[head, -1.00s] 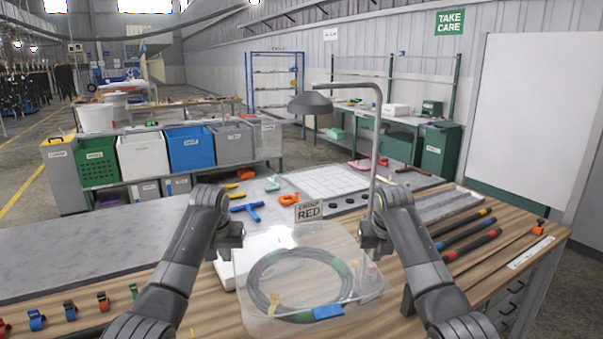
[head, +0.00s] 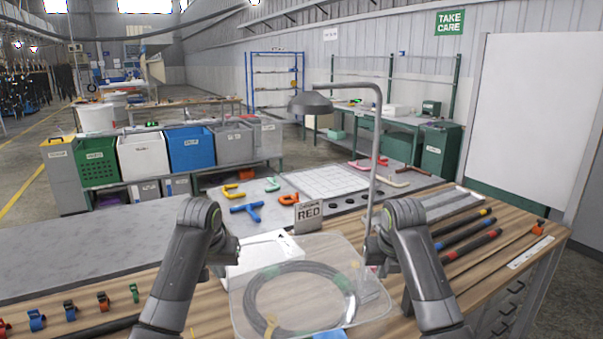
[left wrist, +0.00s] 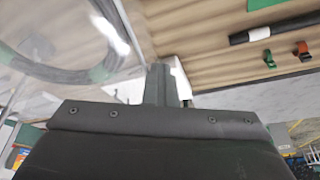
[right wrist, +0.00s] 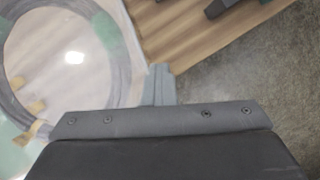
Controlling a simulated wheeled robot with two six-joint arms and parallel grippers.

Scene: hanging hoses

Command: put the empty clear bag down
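The clear bag (head: 350,250) hangs flat between my two grippers above the front of the wooden bench. A dark coiled hose (head: 252,300) with green and yellow bands shows through its film; it looks to be inside, not an empty bag. A blue piece (head: 330,334) shows at the lower edge. My left gripper (head: 230,252) is shut at the bag's left edge, and my right gripper (head: 372,250) at its right edge. In the wrist views the fingers, left (left wrist: 160,85) and right (right wrist: 159,85), are together beside the film. The pinched edges are mostly hidden.
A white box (head: 265,250) stands just behind the bag. Dark hoses (head: 470,242) lie right; coloured clips (head: 103,300) lie left. The grey bench top at left is clear.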

